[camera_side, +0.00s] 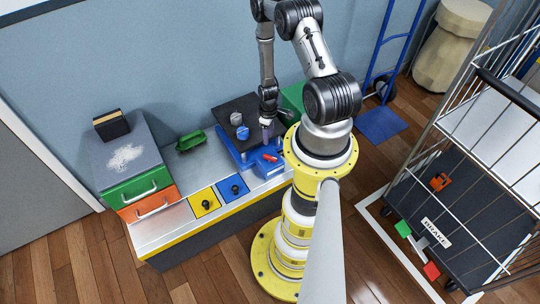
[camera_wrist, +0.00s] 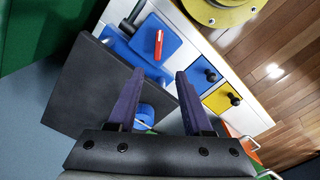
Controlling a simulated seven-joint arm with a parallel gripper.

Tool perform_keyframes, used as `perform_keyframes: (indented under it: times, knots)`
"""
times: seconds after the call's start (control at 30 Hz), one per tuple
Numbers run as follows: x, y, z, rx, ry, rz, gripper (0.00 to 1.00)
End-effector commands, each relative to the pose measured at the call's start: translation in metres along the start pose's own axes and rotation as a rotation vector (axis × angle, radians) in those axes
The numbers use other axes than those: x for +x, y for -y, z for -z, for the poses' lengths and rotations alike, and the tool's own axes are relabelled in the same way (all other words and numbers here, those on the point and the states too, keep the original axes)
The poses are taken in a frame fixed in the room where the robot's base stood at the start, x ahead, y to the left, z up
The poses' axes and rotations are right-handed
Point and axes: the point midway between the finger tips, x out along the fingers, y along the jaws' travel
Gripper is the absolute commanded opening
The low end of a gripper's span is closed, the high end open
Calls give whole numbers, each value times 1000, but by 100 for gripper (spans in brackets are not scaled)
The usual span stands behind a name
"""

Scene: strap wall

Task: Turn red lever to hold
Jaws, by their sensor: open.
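The red lever (camera_side: 270,157) sits on a blue block at the right end of the counter in the side view. In the wrist view the red lever (camera_wrist: 158,45) stands out from the blue block's face (camera_wrist: 148,65), just beyond my fingertips. My gripper (camera_wrist: 159,75) is open and empty, its two dark fingers spread on either side of the lever's line. In the side view my gripper (camera_side: 267,138) hangs close above the lever and a little behind it. No hold marking can be read.
Blue (camera_side: 233,187) and yellow (camera_side: 204,202) switch plates with black knobs are to the left. Green and orange drawers (camera_side: 145,193) stand further left. A wire cart (camera_side: 470,190) is at the right.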

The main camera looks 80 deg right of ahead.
Motion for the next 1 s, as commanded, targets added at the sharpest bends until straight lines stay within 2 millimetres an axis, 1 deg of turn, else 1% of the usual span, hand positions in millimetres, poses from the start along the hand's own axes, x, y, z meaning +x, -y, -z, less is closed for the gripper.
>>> perform_keyframes:
  times: [0.03,0.17,0.27,0.8,1.0]
  knots:
    - [3,-2,-5,15,4,4,50]
    - [8,-4,-6,21,3,3,50]
    - [20,-3,-6,20,4,4,50]
    - [104,-3,-6,19,3,2,50]
    - [127,-4,-5,19,1,1,50]
